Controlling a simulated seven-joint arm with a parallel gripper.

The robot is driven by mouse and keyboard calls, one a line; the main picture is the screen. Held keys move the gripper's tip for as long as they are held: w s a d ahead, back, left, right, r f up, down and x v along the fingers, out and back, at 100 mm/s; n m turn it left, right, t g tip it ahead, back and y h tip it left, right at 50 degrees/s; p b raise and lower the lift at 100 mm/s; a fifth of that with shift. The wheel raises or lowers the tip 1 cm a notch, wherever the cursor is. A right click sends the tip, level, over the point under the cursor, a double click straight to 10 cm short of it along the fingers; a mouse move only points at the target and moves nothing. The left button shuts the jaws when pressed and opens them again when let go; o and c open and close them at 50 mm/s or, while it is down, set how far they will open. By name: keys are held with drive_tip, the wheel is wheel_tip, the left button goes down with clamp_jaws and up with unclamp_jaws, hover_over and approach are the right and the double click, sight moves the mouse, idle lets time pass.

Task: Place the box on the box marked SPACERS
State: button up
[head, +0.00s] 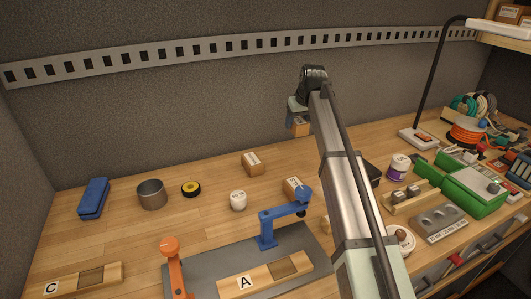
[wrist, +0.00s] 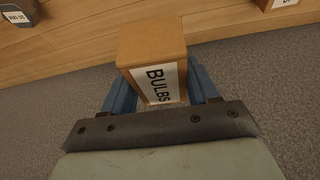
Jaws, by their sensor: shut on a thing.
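My gripper (wrist: 160,92) is shut on a brown box marked BULBS (wrist: 152,45), with a blue finger on either side of it. In the head view the held box (head: 300,129) hangs in the air in front of the back wall, above the bench. Two more brown boxes with white labels stand on the bench: one farther back (head: 252,164) and one nearer (head: 293,187), partly behind a blue clamp. Their labels are too small to read surely, so I cannot tell which is marked SPACERS. Part of a labelled brown box (wrist: 277,5) shows in the wrist view.
The blue clamp (head: 268,230) and an orange one (head: 172,262) stand on a grey mat. A white jar (head: 238,200), yellow-black tape roll (head: 191,189) and metal cup (head: 152,194) stand to the left. A dark labelled object (wrist: 18,12) shows in the wrist view.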

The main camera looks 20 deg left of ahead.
drive_tip(key=s+a+r+n, duration=0.2)
drive_tip(key=s+a+r, duration=0.1)
drive_tip(key=s+a, duration=0.7)
drive_tip(key=m, duration=0.1)
hover_over(250, 156)
drive_tip(key=s+d, duration=0.1)
drive_tip(key=shift+d+f, duration=0.15)
drive_tip(key=shift+f, duration=4.3)
drive_tip(key=shift+f, duration=0.1)
drive_tip(key=o, duration=1.1)
drive_tip(key=v, duration=1.2)
